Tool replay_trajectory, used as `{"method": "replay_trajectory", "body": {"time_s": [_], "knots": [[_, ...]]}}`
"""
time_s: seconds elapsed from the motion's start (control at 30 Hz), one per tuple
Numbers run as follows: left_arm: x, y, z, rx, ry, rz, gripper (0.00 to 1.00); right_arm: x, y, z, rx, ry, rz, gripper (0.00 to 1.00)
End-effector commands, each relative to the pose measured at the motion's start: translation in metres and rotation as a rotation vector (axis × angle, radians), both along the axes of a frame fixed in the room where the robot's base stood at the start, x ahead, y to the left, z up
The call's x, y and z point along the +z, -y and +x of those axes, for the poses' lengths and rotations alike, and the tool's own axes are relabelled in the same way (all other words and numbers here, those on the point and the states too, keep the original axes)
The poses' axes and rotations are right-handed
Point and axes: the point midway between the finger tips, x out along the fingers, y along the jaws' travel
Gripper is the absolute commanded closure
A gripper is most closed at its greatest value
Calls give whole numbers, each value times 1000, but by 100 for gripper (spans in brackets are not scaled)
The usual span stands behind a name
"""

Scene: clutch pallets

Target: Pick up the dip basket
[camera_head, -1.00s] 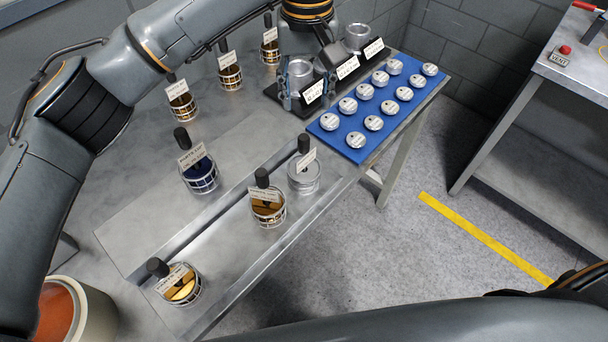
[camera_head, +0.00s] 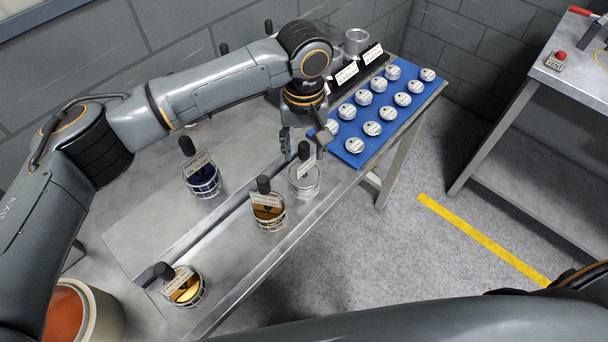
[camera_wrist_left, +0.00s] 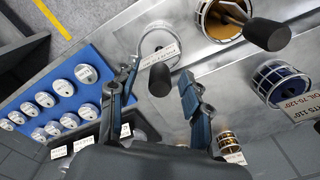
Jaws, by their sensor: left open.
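Several baskets with black handles and labels stand on the metal bench: a silver one (camera_head: 304,187), an amber one (camera_head: 268,216), a blue one (camera_head: 205,182) and another amber one (camera_head: 185,292) at the near end. Which is the dip basket, I cannot tell. My left gripper (camera_head: 303,144) is open above the silver basket, at its black handle. In the left wrist view, the handle (camera_wrist_left: 159,80) shows in the gap between my open fingers (camera_wrist_left: 157,92), with the silver rim (camera_wrist_left: 160,32) beyond it. I cannot tell whether they touch. My right gripper is out of view.
A blue mat (camera_head: 353,148) with several silver tins lies at the bench's far right, close to the gripper. Labelled metal cups (camera_head: 356,42) stand behind it. My left arm hides the back baskets. An orange-lined bin (camera_head: 95,300) stands at lower left.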

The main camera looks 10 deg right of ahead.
Motion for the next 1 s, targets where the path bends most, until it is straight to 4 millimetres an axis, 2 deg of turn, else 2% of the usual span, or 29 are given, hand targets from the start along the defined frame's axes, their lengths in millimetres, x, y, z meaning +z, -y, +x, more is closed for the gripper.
{"method": "replay_trajectory", "body": {"time_s": [0.1,0.33,0.83,1.0], "knots": [[0,0,0,0,0,0,52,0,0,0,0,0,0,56],[0,0,0,0,0,0,99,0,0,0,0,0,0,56],[5,1,1,-1,5,-5,100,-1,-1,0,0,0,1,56],[14,2,1,-1,6,-6,100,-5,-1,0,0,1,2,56]]}}
